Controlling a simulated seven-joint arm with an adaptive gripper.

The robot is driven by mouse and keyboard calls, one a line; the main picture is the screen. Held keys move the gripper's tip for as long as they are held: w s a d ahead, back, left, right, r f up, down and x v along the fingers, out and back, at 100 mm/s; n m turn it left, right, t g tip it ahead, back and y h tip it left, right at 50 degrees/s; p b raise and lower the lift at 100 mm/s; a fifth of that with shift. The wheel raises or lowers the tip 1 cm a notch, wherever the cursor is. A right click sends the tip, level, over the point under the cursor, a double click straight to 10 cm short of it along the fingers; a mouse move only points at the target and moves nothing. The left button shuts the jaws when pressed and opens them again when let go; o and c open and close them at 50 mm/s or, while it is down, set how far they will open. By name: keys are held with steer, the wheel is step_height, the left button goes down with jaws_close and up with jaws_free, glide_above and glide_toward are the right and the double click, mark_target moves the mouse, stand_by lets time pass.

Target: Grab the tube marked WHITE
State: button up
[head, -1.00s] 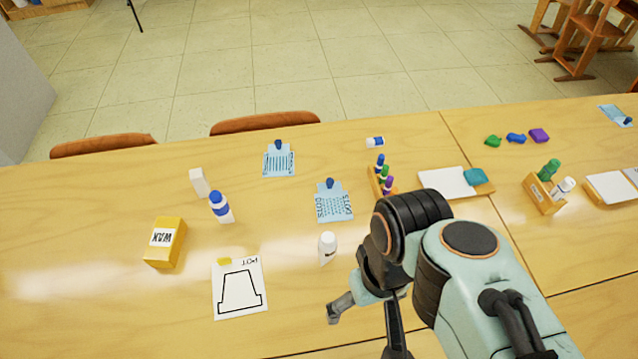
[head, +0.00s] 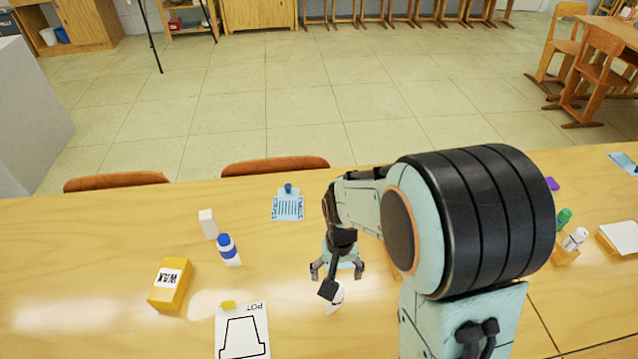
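Another white tube (head: 576,238) stands in a wooden holder (head: 565,256) at the right, beside a green-capped one (head: 563,218). No WHITE marking is legible.
At the left are a yellow WAX box (head: 170,286), a blue-capped bottle (head: 228,250) and a white block (head: 208,224). A POT drawing sheet (head: 242,332) lies in front; a blue clip sheet (head: 288,206) lies behind. My arm hides much of the table's middle right.

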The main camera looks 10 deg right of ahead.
steer(key=f, duration=0.7)
steer(key=shift+s+f, duration=0.2)
steer(key=shift+c, duration=0.2)
jaws_close()
